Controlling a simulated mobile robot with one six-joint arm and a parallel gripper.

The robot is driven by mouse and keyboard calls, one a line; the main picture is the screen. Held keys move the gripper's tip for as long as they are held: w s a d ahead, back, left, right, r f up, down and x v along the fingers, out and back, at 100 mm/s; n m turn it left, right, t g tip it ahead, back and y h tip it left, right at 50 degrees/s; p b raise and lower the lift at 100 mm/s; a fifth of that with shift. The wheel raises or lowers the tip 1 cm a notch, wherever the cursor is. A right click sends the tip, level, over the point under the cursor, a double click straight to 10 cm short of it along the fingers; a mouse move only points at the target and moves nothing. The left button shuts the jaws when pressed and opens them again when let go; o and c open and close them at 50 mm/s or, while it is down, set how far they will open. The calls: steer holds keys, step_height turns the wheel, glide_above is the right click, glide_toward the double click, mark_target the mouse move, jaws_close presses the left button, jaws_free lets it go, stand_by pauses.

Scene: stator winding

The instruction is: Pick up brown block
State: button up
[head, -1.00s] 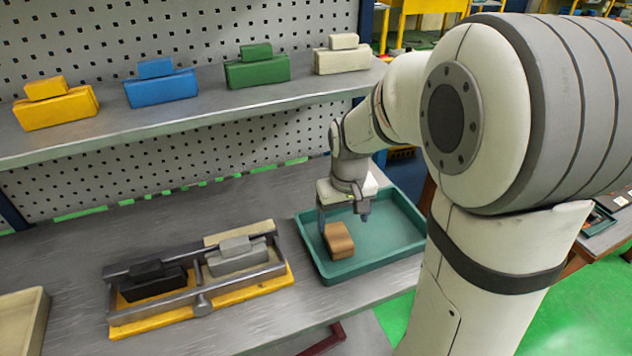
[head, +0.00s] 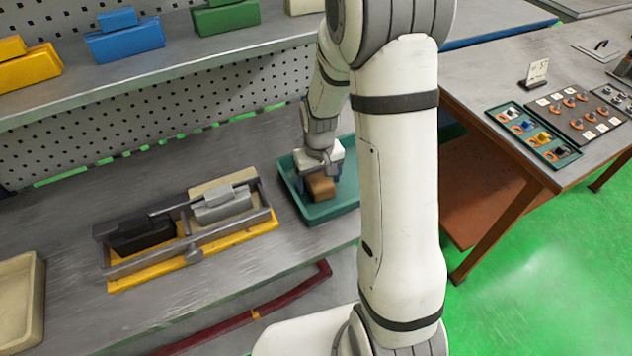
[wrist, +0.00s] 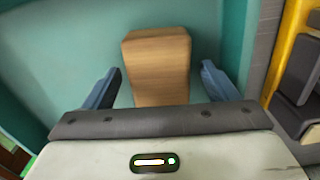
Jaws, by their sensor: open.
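The brown block (head: 321,187) lies in the green tray (head: 306,214) on the metal bench. In the wrist view the brown block (wrist: 157,68) stands out between the two blue-grey fingers of my gripper (wrist: 163,88). The fingers are open, one on each side of the block, with a gap showing on both sides. In the head view my gripper (head: 322,170) is low over the tray at the block. Part of the block and the tray's right side are hidden behind my arm.
A yellow-based fixture (head: 245,228) with a black block (head: 142,236) and a grey block (head: 222,205) stands left of the tray. A shelf (head: 200,60) above holds coloured blocks. A beige bin (head: 22,300) is at the far left. A side table (head: 480,95) stands right.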

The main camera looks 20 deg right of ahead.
steer(key=shift+c, duration=0.6)
steer(key=c, duration=1.1)
steer(key=shift+o, duration=0.2)
